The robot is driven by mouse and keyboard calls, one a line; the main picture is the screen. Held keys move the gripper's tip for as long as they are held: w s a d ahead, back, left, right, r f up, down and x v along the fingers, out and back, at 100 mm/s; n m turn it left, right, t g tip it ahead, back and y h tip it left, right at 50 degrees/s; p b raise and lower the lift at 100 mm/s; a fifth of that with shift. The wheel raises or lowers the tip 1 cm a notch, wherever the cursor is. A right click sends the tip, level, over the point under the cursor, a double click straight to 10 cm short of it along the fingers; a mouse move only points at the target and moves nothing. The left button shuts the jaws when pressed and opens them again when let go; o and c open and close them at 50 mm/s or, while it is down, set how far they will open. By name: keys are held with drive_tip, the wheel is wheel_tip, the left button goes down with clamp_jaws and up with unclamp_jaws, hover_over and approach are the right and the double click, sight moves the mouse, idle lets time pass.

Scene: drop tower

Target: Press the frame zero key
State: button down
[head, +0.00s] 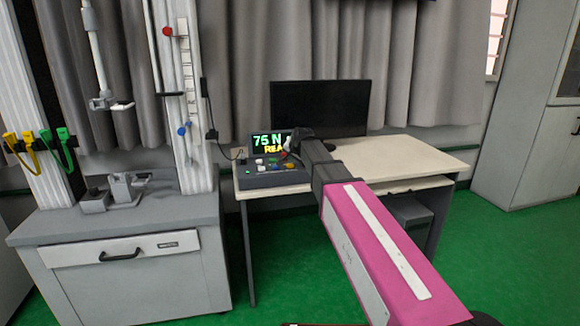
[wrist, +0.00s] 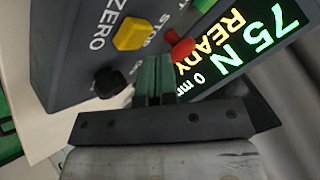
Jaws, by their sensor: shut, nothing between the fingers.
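The control box (head: 270,178) stands at the desk's left end and carries several coloured keys. In the wrist view, its dark face (wrist: 70,60) shows a yellow key (wrist: 132,35) beside the word ZERO; the rest of that label is cut off. A black key (wrist: 108,82) and a red key (wrist: 181,47) are near it. My gripper (wrist: 155,62) is shut and empty, its green fingertips close to the yellow and red keys. I cannot tell whether they touch the box. In the head view, my arm hides part of the box.
A display (head: 268,141) on the box reads 75 N and READY. A black monitor (head: 320,108) stands behind on the pale desk (head: 420,158). The drop tower (head: 185,110) rises from a grey cabinet (head: 130,240) at the left. The desk's right side is clear.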

sight(292, 165)
drive_tip(key=shift+f, duration=0.1)
drive_tip(key=shift+f, duration=0.3)
drive_tip(key=shift+f, duration=0.5)
idle(0.9)
idle(0.4)
drive_tip(key=shift+r, duration=0.95)
drive_tip(key=shift+r, duration=2.5)
drive_tip(key=shift+s, duration=0.1)
